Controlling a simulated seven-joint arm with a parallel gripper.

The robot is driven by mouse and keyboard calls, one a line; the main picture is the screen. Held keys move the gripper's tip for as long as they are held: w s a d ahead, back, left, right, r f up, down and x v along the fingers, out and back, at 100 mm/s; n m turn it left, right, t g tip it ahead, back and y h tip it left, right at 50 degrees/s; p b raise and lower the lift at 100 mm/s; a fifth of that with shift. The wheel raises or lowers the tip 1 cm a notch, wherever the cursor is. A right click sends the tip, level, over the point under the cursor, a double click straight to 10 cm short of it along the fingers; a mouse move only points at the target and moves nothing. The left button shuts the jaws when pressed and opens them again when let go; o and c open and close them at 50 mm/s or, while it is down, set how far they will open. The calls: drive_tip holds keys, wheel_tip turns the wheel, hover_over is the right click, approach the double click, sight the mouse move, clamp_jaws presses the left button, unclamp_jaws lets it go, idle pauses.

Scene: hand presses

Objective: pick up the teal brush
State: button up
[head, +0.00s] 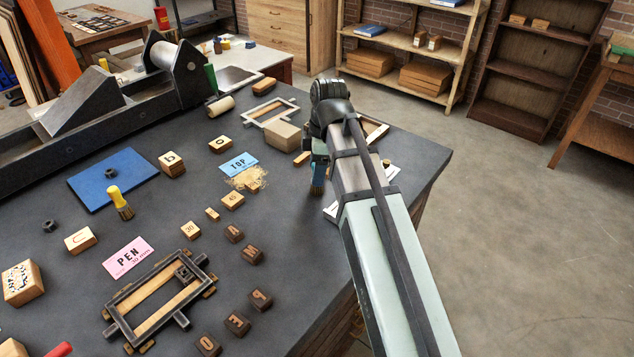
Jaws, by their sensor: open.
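The teal brush (319,174) stands upright on the dark bench top, bristles down, near the bench's right edge. My gripper (317,156) is directly above it, pointing down, and its jaws are open. The fingers and the brush's upper part overlap in the picture. My wrist and arm cover part of this area, so I cannot tell whether the fingers touch the handle.
A yellow-handled brush (120,203) stands at the left by a blue plate (112,179). A tan block (282,136), a blue card (238,164) and several letter blocks lie left of my gripper. A metal frame (160,297) lies at the front. The floor (530,240) at right is clear.

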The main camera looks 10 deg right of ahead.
drive_tip(key=shift+a+f, duration=0.15)
drive_tip(key=shift+f, duration=1.25)
clamp_jaws()
drive_tip(key=shift+r, duration=0.1)
